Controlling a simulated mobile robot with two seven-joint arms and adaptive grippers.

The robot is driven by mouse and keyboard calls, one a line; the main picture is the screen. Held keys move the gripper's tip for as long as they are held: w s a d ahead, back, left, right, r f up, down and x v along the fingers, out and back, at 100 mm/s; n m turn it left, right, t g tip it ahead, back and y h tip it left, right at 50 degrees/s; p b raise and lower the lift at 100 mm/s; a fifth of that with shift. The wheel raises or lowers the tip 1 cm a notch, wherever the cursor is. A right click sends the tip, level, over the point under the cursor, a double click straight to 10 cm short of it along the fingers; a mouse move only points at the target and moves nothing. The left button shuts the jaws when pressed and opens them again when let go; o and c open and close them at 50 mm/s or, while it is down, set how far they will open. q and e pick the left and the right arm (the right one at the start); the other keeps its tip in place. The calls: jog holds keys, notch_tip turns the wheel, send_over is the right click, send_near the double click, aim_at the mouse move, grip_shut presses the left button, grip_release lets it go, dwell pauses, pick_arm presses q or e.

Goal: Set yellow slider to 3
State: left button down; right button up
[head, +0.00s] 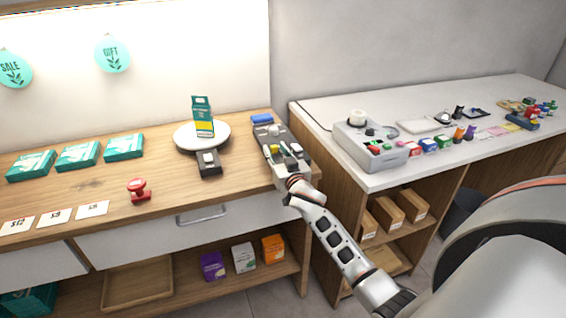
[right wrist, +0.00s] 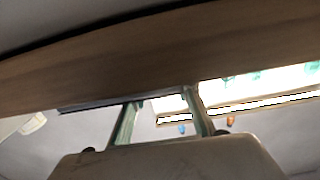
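A dark grey control box (head: 262,136) stands at the right end of the wooden counter. Small coloured parts show on its top, among them a small yellow part (head: 275,149) that looks like the yellow slider. Its scale and setting are too small to read. My right gripper (head: 285,168) is at the near side of the box, close to the yellow part; I cannot tell whether it touches it. In the right wrist view its two fingers (right wrist: 163,112) stand apart with nothing visible between them. That view shows neither the slider nor the box clearly. My left gripper is out of view.
A round white plate (head: 178,142) with a green box (head: 203,116) and a black card reader (head: 208,164) stand left of the control box. A red stamp (head: 139,190) is further left. A white counter (head: 440,155) with a grey device (head: 362,150) lies to the right.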

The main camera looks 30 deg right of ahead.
jog(key=v, duration=1)
jog(key=shift+d, duration=0.1)
jog(key=s+a+f+n+g, duration=0.25)
jog(key=s+f, duration=0.25)
jog(key=s, duration=0.5)
jog(key=s+a+f+n+g, duration=0.1)
jog(key=s+f+n+g, duration=0.3)
jog(key=s, duration=0.6)
jog(key=s+a+f+n+g, duration=0.2)
jog(key=s+f+n+g, duration=0.25)
jog(key=s, duration=0.65)
jog(key=w+a+f+m+t+y, duration=0.2)
jog(key=a+f+y, duration=0.5)
jog(key=a+f, duration=0.6)
jog(key=shift+a+f+m+t, duration=0.25)
jog(key=shift+a+m+t, duration=0.75)
jog(key=shift+a, duration=0.55)
